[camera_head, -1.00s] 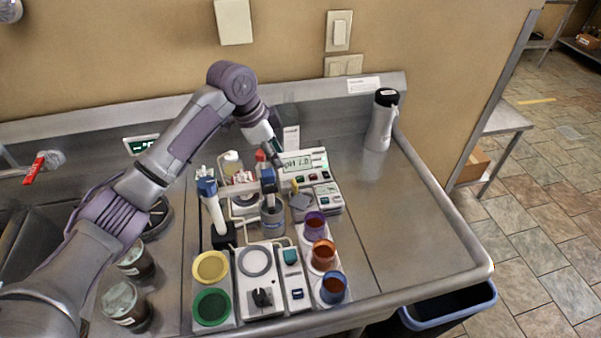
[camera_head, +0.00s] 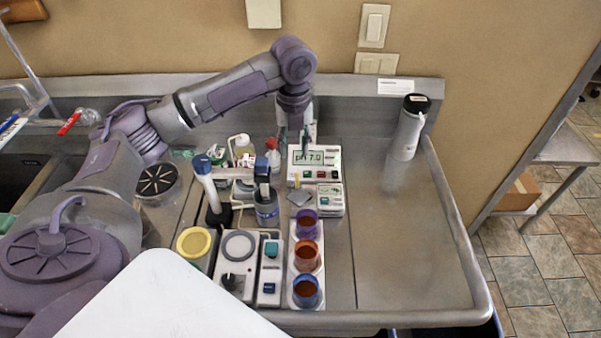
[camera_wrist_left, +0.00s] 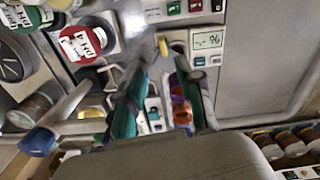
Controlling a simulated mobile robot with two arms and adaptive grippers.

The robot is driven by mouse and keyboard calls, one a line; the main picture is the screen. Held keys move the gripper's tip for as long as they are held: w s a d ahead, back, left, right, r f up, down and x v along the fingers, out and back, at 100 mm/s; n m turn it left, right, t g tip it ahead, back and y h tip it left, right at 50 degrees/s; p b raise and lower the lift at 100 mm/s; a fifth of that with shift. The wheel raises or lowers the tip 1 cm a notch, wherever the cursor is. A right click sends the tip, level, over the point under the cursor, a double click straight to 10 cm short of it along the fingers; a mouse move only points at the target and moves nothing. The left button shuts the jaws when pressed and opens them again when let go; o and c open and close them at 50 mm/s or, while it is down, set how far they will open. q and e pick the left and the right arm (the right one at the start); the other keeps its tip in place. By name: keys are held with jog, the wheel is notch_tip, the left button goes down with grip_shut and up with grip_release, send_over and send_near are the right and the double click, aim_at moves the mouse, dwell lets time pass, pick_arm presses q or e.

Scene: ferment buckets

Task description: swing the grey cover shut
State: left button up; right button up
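The grey cover (camera_head: 299,197) looks like a small dark grey square plate at the left end of a small white meter (camera_head: 331,200). It seems to stand open, though its hinge is too small to make out. In the left wrist view the meter (camera_wrist_left: 207,42) shows a percent display, with a yellow piece beside it. My left gripper (camera_head: 295,140) is above and behind the meter, in front of the pH meter (camera_head: 315,158). Its two fingers stand apart with nothing between them in the left wrist view (camera_wrist_left: 160,100). It does not touch the cover. My right gripper is not in view.
Purple and orange cups (camera_head: 306,254) stand in front of the meter. A probe in a jar (camera_head: 267,207), bottles (camera_head: 272,155) and a blue-topped stand (camera_head: 204,180) are at left. A white flask (camera_head: 407,128) stands at the back right. The steel counter (camera_head: 400,240) at right is clear.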

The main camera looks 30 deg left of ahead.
aim_at(297, 176)
pick_arm(q)
jog(key=f+p, duration=0.1)
jog(key=f, duration=0.8)
jog(key=shift+w+d+f+p, duration=0.1)
jog(key=shift+d+p, duration=0.1)
jog(key=shift+p, duration=0.2)
jog(key=shift+f, duration=0.5)
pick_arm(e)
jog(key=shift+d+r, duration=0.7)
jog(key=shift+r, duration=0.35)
pick_arm(q)
jog(key=c, duration=0.5)
grip_shut()
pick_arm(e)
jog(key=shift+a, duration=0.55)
